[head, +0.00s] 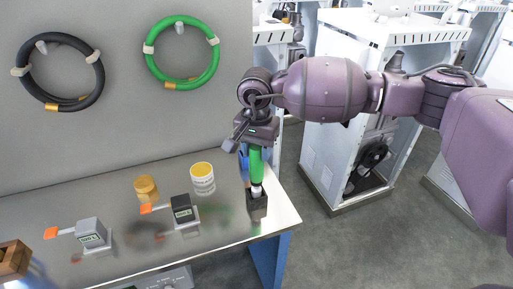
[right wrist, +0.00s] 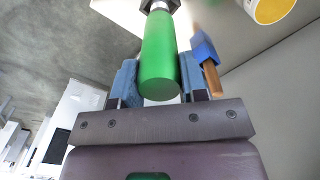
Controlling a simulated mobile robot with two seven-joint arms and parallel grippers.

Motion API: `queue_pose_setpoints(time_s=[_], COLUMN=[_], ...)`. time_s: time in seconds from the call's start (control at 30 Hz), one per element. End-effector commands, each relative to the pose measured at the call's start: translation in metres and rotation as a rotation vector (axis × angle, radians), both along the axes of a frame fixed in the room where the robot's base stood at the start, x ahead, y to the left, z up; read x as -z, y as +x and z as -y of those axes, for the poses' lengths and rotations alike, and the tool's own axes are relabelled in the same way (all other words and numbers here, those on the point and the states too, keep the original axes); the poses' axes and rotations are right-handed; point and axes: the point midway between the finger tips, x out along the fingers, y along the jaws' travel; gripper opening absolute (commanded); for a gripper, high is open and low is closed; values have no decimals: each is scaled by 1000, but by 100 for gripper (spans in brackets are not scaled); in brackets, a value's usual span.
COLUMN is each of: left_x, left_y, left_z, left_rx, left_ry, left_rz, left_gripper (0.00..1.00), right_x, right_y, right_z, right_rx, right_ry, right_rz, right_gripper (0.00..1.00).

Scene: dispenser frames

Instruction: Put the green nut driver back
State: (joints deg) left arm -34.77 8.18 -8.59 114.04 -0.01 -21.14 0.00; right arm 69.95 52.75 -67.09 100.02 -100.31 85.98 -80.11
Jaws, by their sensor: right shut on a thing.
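The green nut driver (head: 256,162) hangs upright, handle up, in my right gripper (head: 250,168) above the table's right end. Its pale metal lower part meets the top of a small dark holder (head: 257,207); I cannot tell how deep it sits. In the right wrist view, the green handle (right wrist: 160,58) is between the blue fingers of my right gripper (right wrist: 160,78), which is shut on it. The dark holder shows only partly at that view's top edge. My left gripper is not in view.
A black hose (head: 97,75) and a green hose (head: 208,72) hang on the panel behind. The table's right edge is close to the holder.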

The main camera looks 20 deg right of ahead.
Motion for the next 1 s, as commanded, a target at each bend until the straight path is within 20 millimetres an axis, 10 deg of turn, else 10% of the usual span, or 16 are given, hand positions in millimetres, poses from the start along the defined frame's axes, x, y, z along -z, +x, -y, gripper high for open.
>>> queue_pose_setpoints(time_s=[1.0], left_x=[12], left_y=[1], left_z=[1], left_rx=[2], left_ry=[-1], left_rz=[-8], left_gripper=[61], right_x=[20], right_y=[0], right_z=[0], right_rx=[0], right_ry=[1], right_rz=[1], right_gripper=[12])
